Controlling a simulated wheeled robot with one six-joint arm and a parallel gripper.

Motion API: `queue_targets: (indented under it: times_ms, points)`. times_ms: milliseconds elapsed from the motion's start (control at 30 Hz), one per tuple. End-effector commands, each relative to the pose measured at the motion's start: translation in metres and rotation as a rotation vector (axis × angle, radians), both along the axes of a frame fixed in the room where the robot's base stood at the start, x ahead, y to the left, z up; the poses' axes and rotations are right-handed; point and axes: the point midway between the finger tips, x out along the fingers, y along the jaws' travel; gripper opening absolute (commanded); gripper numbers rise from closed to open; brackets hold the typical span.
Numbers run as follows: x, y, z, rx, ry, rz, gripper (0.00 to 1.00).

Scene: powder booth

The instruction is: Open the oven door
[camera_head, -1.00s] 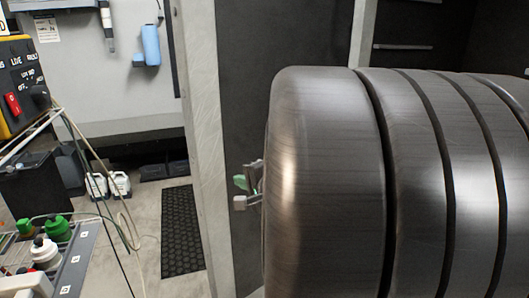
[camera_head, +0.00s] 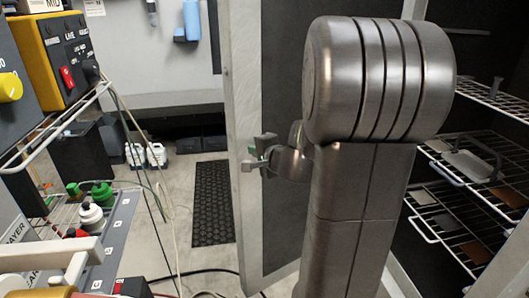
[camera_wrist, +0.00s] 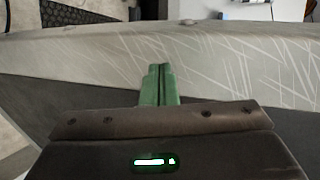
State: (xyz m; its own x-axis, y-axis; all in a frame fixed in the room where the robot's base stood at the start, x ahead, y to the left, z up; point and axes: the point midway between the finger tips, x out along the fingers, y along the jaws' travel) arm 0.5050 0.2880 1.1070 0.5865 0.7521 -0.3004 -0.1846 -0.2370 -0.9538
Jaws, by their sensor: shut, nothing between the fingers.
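The oven door (camera_head: 283,82) stands swung open, its dark inner face toward me and its pale scratched edge to the left. In the wrist view that edge (camera_wrist: 235,65) crosses the picture. My gripper (camera_head: 253,153) is in front of the door near this edge, at the end of my bent arm. In the wrist view its green fingers (camera_wrist: 158,84) are together and empty, pointing at the pale edge. I cannot tell whether they touch it. The oven inside (camera_head: 462,105) shows at the right, with wire racks. The door's handle is not visible, and my arm hides part of the door.
A cart with bottles (camera_head: 91,215) and a yellow control box (camera_head: 62,52) stand at the left. Cables trail over the floor. A black mat (camera_head: 212,203) lies left of the door. White jugs (camera_head: 156,155) stand at the back.

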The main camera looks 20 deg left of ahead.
Motion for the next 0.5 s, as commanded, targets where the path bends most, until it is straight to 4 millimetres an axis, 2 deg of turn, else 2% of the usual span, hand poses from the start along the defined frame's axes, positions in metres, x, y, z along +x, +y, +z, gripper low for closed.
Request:
queue_targets:
  times_ms: [200,500]
  points:
    - [0.0093,0.0116,0.0004,0.0,0.001,0.0,0.0]
    - [0.0104,0.0129,0.0,0.0,0.0,-0.001,0.0]
